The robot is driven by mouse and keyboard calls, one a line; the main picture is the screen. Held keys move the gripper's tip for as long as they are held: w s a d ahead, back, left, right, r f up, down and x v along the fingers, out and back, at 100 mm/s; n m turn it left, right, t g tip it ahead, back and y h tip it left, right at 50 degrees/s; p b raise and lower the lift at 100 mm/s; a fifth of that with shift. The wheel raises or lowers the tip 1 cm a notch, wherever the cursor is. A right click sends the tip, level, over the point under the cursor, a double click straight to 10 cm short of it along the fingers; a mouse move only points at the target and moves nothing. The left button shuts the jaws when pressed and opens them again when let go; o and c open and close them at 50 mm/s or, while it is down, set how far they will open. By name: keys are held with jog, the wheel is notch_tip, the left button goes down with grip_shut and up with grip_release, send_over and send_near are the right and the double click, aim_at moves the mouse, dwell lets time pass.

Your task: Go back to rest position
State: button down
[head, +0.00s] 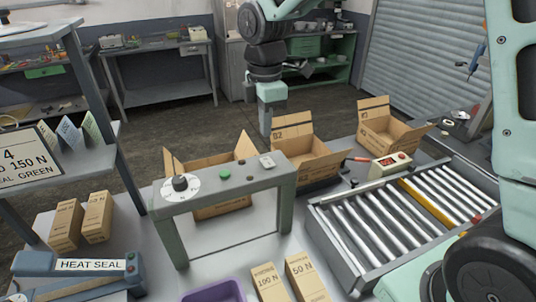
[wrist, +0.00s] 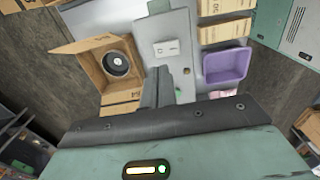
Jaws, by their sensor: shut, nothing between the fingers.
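My gripper (head: 265,128) hangs from my arm at the upper middle of the head view, in the air beyond the grey frame. In the wrist view my gripper's fingers (wrist: 158,88) are together with nothing between them. An open cardboard box (wrist: 82,52) lies left of the fingers in that view. A round dark thing with a pale centre (wrist: 116,64) sits inside the box, apart from my fingers. I cannot tell exactly what it is.
A grey frame (head: 245,184) with a dial stands on the table. Open boxes (head: 292,152) (head: 388,128) stand behind it. A roller conveyor (head: 345,240) is at right, a heat sealer (head: 75,266) at front left, and a purple bin (head: 213,291) at front middle.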

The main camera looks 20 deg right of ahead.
dwell(0.4)
jog(key=shift+s+a+f+b, duration=0.15)
jog(key=shift+s+a+b, duration=0.05)
jog(key=shift+s+b, duration=0.1)
jog(key=s+a+f+m+b, duration=0.3)
jog(key=s+f+m+b, duration=0.2)
jog(key=s, duration=0.8)
jog(key=s+a+f+m+b, duration=0.3)
jog(key=s+f+m+b, duration=0.2)
jog(key=s+f, duration=0.5)
jog(key=s+b, duration=0.2)
jog(key=s, duration=0.1)
jog(key=shift+s+y, duration=0.15)
jog(key=shift+y, duration=0.15)
